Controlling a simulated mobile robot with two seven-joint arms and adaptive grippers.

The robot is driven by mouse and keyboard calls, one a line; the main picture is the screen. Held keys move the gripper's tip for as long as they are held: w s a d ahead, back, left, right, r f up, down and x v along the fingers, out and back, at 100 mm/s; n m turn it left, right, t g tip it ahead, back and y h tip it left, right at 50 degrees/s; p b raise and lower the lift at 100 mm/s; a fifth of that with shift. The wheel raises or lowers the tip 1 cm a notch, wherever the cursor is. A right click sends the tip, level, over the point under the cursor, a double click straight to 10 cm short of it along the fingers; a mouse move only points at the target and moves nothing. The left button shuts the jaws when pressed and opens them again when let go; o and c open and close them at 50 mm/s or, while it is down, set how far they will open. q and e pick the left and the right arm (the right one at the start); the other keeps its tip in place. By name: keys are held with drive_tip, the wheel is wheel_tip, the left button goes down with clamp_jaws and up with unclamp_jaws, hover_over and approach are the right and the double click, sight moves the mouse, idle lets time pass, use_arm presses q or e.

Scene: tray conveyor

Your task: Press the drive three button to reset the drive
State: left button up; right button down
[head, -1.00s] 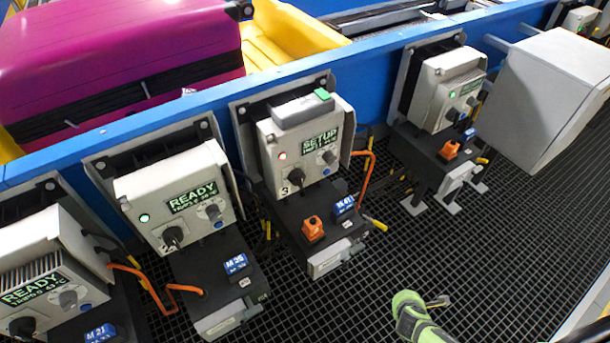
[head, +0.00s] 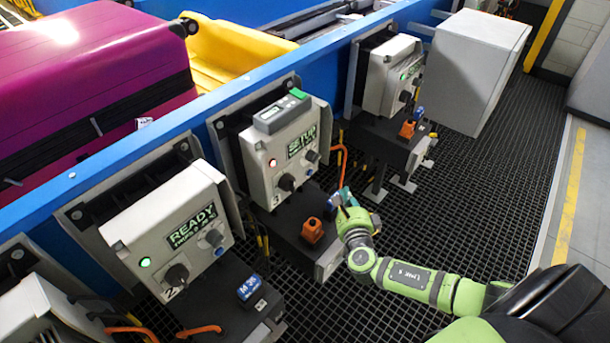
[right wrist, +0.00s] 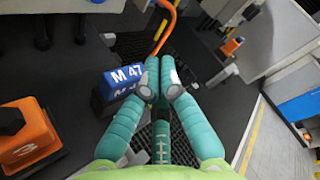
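My right gripper (head: 344,196) is just right of the base, by the blue M 47 block. In the right wrist view its teal fingers (right wrist: 158,75) are drawn together with nothing between them, beside the blue block (right wrist: 122,76). My left gripper is out of view.
A READY drive box (head: 160,215), numbered 2, stands to the left. Another drive (head: 392,75) and a grey cabinet (head: 480,65) stand to the right. An orange cable (right wrist: 165,28) runs ahead of my fingers. The dark grating (head: 470,220) at right is clear.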

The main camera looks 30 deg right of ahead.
sight(310, 173)
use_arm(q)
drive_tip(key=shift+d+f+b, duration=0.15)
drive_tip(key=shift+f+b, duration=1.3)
use_arm(e)
drive_tip(key=w+a, duration=0.3)
drive_tip(key=w, duration=0.5)
drive_tip(key=shift+a, duration=0.15)
drive_tip(key=shift+w, duration=0.2)
drive_tip(key=shift+w+a, duration=0.15)
drive_tip(key=shift+w, duration=0.1)
drive_tip(key=shift+w+a, duration=0.15)
drive_tip(key=shift+w, duration=0.25)
idle(0.9)
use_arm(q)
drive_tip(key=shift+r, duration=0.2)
use_arm(e)
drive_tip(key=shift+s, duration=0.15)
use_arm(q)
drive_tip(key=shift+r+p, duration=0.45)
drive_tip(key=shift+p, duration=0.15)
use_arm(e)
drive_tip(key=shift+s+d, duration=0.3)
drive_tip(key=shift+s, duration=0.35)
